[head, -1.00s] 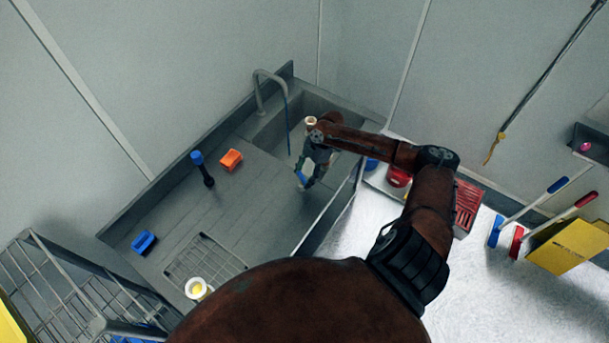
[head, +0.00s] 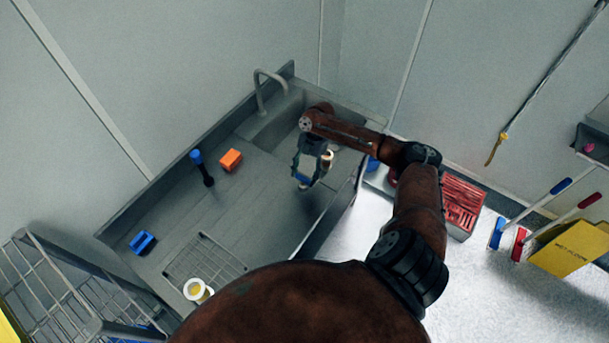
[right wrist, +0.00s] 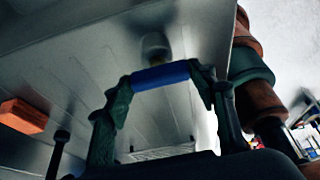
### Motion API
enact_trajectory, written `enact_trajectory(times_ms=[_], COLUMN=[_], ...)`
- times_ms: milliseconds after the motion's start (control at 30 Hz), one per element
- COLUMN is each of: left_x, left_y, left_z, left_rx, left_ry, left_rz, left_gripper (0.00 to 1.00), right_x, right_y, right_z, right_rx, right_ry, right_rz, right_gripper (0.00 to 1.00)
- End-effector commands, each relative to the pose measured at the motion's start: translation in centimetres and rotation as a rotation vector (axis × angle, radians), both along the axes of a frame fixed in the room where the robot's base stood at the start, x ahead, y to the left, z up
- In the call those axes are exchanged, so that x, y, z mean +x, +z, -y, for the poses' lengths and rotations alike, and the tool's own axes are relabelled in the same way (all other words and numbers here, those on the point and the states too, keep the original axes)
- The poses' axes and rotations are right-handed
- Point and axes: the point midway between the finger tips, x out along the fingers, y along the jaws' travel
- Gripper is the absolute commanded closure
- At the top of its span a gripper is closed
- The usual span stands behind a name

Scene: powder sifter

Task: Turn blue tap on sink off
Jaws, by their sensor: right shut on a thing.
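The grey sink (head: 250,128) has a curved metal faucet (head: 262,88) at its back corner, and no water stream shows below its spout. My right gripper (head: 303,182) is over the front part of the sink counter. My left gripper is not in view.
A white cup (head: 197,289) is by a wire grid. A red crate (head: 464,204) and brooms are at right.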

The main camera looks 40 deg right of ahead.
Motion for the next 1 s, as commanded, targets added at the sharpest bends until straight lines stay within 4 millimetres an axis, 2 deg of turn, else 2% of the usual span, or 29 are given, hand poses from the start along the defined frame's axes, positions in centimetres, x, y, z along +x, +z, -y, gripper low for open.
enact_trajectory(times_ms=[267,300,533,833,1000], left_x=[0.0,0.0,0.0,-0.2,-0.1], left_y=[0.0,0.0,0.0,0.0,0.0], left_z=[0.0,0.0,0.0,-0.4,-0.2], left_rx=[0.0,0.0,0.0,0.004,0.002], left_ry=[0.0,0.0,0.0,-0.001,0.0], left_rz=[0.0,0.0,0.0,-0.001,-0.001], left_gripper=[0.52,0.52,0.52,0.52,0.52], right_x=[-0.1,-0.1,-0.1,0.0,0.3], right_y=[-0.1,-0.1,-0.1,0.1,1.6], right_z=[-0.1,-0.1,-0.1,0.0,0.7], right_rx=[0.002,0.002,0.001,0.0,0.0], right_ry=[0.002,0.002,0.0,-0.001,-0.001], right_rz=[-0.001,-0.001,-0.001,0.0,0.003], right_gripper=[0.72,0.47,0.32,0.3,0.3])
